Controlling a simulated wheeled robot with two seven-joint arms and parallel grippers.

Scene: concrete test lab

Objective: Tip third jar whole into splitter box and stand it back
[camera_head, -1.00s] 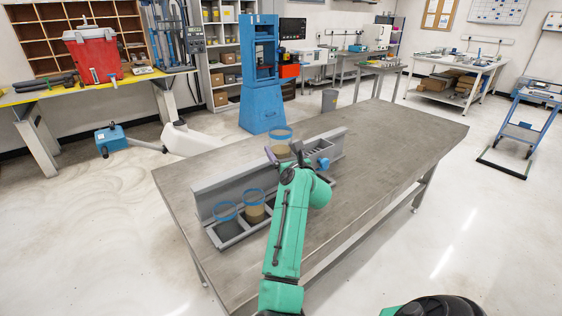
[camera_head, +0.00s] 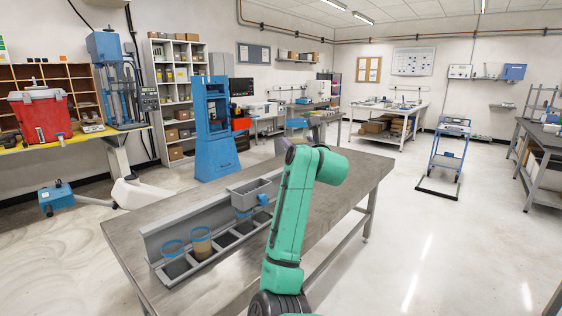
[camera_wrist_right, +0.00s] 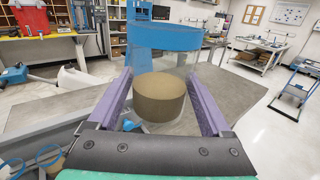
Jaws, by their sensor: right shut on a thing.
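A clear jar with a blue rim (camera_wrist_right: 167,38) and tan fill (camera_wrist_right: 160,97) is between the purple fingers of my right gripper (camera_wrist_right: 160,74) in the right wrist view. The gripper is shut on it, and the jar looks upright. In the head view my arm hides this jar; only a bit of the gripper (camera_head: 289,153) shows. The grey splitter box (camera_head: 255,186) sits at the far end of the rack, left of my arm. Two more blue-rimmed jars stand in the rack: a left one (camera_head: 173,250) that looks empty and one with tan fill (camera_head: 202,244). My left gripper is out of view.
The grey rack (camera_head: 185,219) has a raised back wall and open compartments (camera_head: 226,240). It stands on a long grey table (camera_head: 320,215) with bare room right of my arm. A blue press frame (camera_head: 211,130) stands on the floor behind.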

